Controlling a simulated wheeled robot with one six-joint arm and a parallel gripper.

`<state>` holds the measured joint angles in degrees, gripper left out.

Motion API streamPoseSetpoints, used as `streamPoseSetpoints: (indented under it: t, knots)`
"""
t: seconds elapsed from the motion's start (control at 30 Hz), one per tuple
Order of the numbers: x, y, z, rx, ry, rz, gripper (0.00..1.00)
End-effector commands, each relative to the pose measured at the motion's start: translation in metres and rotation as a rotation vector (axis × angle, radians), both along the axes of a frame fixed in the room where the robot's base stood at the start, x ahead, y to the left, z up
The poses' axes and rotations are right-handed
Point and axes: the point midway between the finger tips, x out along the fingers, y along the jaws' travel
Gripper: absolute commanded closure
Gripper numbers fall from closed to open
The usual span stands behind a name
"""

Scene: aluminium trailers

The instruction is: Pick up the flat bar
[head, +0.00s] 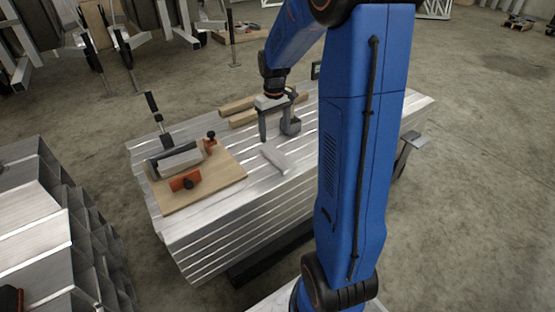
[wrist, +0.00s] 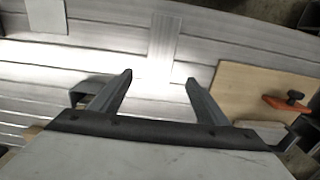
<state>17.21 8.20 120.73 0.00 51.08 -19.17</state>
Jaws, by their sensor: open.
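The flat bar (head: 274,158) is a short, pale grey metal strip lying flat on the stack of aluminium profiles. In the wrist view the flat bar (wrist: 164,42) runs away from me, its near part fading into the glare ahead of the fingertips. My gripper (head: 276,134) points down over the stack, just behind the bar in the head view. In the wrist view my gripper (wrist: 158,78) has its two fingers spread wide with nothing between them. The height of the fingertips above the stack is hard to tell.
A wooden board (head: 224,178) holds orange clamps (head: 185,181) and a metal piece to the left. Wooden beams (head: 240,104) lie behind my gripper. A dark grey bracket-like part (wrist: 90,92) shows beside the left finger. Another profile stack (head: 40,215) stands at left.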

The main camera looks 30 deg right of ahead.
Motion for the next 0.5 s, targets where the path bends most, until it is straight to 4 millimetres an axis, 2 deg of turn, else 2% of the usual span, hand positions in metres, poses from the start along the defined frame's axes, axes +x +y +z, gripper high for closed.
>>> streamPoseSetpoints:
  t: [0.1, 0.2, 0.5]
  knots:
    - [-0.001, 0.000, -0.022, 0.001, 0.004, 0.000, 0.31]
    - [0.000, 0.000, -0.035, 0.001, 0.002, 0.000, 0.31]
    - [0.001, 0.000, -0.055, 0.000, 0.001, 0.000, 0.31]
